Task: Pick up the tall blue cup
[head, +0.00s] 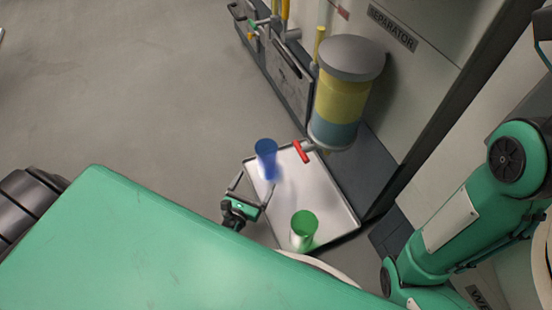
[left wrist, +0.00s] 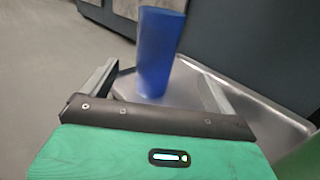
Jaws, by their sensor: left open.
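The tall blue cup (head: 266,158) stands upright on the far left part of a metal tray (head: 322,190). In the left wrist view the blue cup (left wrist: 158,50) stands ahead of my left gripper (left wrist: 160,82), roughly in line with the gap between its fingers. My left gripper (head: 255,186) is open and empty, with its fingers spread on the near side of the cup. The cup's base is partly out of clear sight near the fingers; I cannot tell whether they touch it. My right gripper is not shown.
A green cup (head: 304,228) stands at the near end of the tray. A red-handled tap (head: 302,151) juts over the tray's far edge from a yellow and blue cylinder (head: 341,98). The separator cabinet (head: 405,60) stands behind. Open floor (head: 130,90) lies left.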

